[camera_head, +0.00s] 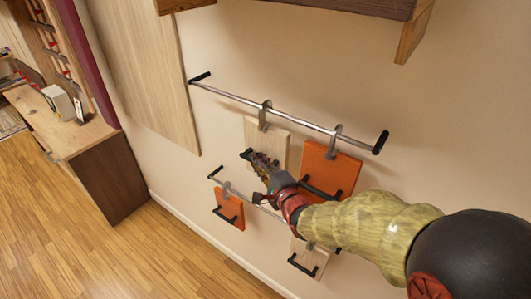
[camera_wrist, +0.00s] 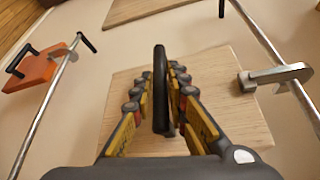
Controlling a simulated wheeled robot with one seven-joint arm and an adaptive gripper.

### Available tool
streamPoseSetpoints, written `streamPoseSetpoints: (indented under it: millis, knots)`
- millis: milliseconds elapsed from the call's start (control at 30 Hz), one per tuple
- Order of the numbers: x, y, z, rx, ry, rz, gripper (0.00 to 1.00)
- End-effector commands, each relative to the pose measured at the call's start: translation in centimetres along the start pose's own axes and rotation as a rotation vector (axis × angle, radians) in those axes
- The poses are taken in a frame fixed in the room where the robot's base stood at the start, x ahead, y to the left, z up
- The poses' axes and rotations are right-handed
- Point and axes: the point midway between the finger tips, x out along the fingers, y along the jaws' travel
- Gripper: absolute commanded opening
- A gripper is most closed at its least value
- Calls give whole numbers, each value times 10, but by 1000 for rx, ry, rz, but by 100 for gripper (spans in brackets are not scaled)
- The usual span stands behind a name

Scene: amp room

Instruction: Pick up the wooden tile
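A light wooden tile (camera_head: 281,142) hangs by a grey hook from the upper metal rail on the wall. It also fills the middle of the wrist view (camera_wrist: 225,70). Its black bar handle (camera_wrist: 160,90) stands between the two fingers of my gripper (camera_wrist: 165,72). Gaps show on both sides of the handle, so my gripper looks open around it, not clamped. In the head view my gripper (camera_head: 262,164) covers the tile's lower part and most of the handle. A second wooden tile (camera_head: 308,254) hangs on the lower rail, partly behind my arm.
An orange tile (camera_head: 328,168) hangs right beside on the upper rail (camera_head: 225,94). Another orange tile (camera_head: 229,209) hangs on the lower rail; it shows at left in the wrist view (camera_wrist: 30,72). A shelf (camera_head: 340,6) juts out above. A cabinet (camera_head: 105,175) stands left; the floor is clear.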

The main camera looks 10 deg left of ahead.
Motion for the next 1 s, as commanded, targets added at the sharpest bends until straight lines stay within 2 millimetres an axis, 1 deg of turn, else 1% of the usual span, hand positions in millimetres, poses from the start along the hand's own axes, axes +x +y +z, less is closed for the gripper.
streamPoseSetpoints:
  millis: [33,233,1000]
  knots:
    - [0,0,0,0,0,0,11]
    - [0,0,0,0,0,0,0]
    - [0,1,0,0,0,2,0]
